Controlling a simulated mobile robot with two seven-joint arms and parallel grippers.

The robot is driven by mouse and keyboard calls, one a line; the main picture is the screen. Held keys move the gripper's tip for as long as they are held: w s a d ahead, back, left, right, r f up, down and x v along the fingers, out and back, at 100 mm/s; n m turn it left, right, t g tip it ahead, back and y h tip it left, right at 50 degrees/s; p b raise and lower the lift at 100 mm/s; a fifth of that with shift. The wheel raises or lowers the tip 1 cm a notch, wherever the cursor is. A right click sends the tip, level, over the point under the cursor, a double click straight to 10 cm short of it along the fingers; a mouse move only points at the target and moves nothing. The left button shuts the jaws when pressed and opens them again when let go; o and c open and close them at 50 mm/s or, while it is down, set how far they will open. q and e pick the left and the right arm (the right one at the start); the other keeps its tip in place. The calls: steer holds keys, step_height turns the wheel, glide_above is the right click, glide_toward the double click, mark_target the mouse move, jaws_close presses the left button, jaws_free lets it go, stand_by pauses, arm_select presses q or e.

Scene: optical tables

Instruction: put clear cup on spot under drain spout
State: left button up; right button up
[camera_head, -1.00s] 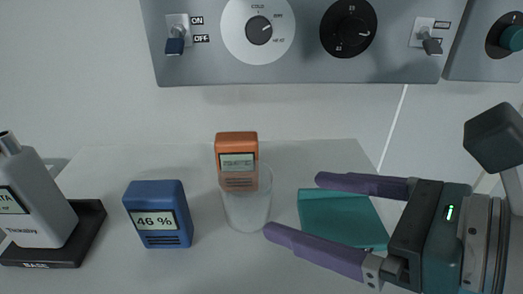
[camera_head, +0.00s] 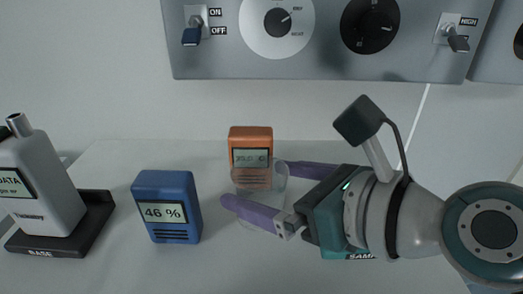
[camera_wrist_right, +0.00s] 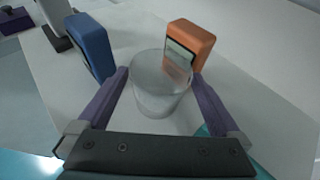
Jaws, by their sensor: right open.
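The clear cup (camera_head: 262,188) stands upright on the white table, in front of the orange meter and right of the blue meter. In the right wrist view the cup (camera_wrist_right: 162,84) sits between the two purple fingers. My right gripper (camera_head: 258,192) is open around the cup, with one finger on its near side and the other on its far side. In the right wrist view, a small gap seems to show between the fingers and the cup wall. My left gripper is not in view. No drain spout shows.
A blue meter (camera_head: 167,207) reading 46 % stands close left of my fingertips. An orange meter (camera_head: 250,142) stands just behind the cup. A grey device sits in a black base (camera_head: 83,232) at the left. A control panel (camera_head: 225,60) spans the back wall.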

steer(key=c, duration=1.2)
steer(key=shift+c, duration=0.2)
steer(key=shift+r, duration=0.15)
